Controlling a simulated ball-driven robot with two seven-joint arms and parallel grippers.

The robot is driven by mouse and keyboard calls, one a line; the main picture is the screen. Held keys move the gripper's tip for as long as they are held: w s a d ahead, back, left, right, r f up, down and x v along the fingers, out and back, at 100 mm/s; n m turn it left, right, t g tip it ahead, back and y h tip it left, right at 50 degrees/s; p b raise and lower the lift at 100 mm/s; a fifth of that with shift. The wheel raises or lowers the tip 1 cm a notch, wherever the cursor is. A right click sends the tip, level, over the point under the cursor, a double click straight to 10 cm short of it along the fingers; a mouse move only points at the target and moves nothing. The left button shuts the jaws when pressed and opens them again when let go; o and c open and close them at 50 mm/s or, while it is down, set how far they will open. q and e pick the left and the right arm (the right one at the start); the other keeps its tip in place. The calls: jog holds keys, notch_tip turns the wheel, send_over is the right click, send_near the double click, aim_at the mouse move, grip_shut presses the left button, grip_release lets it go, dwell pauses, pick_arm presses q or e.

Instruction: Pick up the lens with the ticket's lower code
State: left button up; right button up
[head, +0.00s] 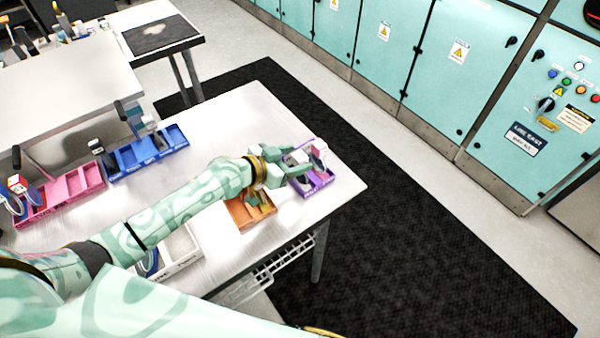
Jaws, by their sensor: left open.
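My left gripper (292,160) is open at the purple bin (318,183), near the table's right end. A small grey piece (299,157) shows between or just behind its fingers; I cannot tell whether they touch it. A white, red and blue item (319,149) stands at the back of the purple bin. The orange bin (240,213) lies under my left wrist, partly hidden. I cannot make out a ticket, any code, or which piece is the lens. My right gripper is not in view.
On the white table (215,120) are a blue bin (150,160), a pink bin (65,192) and a white bin (188,262) partly behind my arm. Small tools or parts stand in them. A dark mat (420,240) and teal cabinets (385,40) lie beyond the table's right edge.

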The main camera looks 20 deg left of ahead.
pick_arm(q)
grip_shut()
jog(key=shift+r, duration=0.15)
